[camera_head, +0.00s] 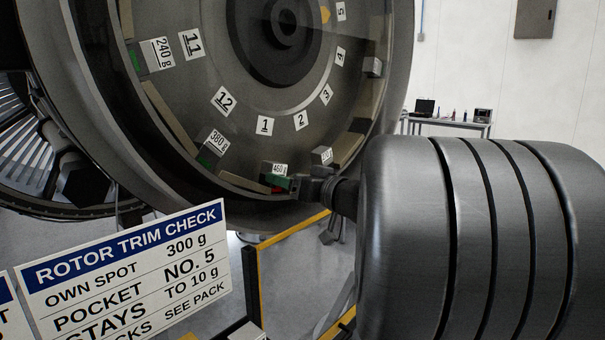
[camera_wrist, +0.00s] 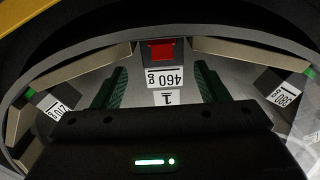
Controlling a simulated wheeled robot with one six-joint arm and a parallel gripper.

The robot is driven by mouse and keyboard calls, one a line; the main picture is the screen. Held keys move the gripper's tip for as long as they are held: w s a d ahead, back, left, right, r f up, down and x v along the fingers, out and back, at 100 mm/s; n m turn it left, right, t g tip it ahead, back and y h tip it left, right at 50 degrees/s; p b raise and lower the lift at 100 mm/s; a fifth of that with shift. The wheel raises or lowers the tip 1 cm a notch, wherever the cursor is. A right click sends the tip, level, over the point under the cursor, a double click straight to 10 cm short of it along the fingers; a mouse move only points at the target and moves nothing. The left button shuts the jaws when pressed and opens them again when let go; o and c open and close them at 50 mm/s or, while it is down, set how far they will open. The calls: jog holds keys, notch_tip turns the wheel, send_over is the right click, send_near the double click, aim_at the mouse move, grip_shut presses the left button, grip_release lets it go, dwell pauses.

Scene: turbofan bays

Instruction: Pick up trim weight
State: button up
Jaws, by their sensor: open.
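A trim weight labelled 460 g (camera_wrist: 163,80) sits at the rim of the round rotor near pocket number 1, and a red patch shows on it in the wrist view. In the head view its label (camera_head: 279,169) shows just above my gripper (camera_head: 284,183), which hides part of the block. In the wrist view my gripper (camera_wrist: 160,84) is open, with one green-padded finger on each side of the weight. I see gaps between the fingers and the block. Whether the fingers reach down around it I cannot tell.
Other weights sit on the rotor: 380 g (camera_head: 216,141), 240 g (camera_head: 157,54), a small one near pocket 2 (camera_head: 322,155) and a grey block (camera_head: 373,67) near pocket 4. A rotor trim check sign (camera_head: 130,270) stands at lower left. A yellow-edged frame (camera_head: 258,290) stands below the rotor.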

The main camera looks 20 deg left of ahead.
aim_at(273, 172)
jog(key=x, duration=0.1)
jog(key=p+x, duration=0.1)
jog(key=x, duration=0.1)
jog(key=p+x, duration=0.1)
jog(key=shift+s+a+r, duration=0.1)
jog(key=shift+a+r, duration=0.15)
jog(key=shift+r, duration=0.05)
jog(key=shift+a+f, duration=0.1)
jog(key=shift+a, duration=0.35)
jog(key=c, duration=1.3)
jog(key=shift+w, duration=0.25)
jog(key=shift+c, duration=0.5)
jog(key=shift+d+r, duration=0.1)
jog(key=shift+r, duration=0.1)
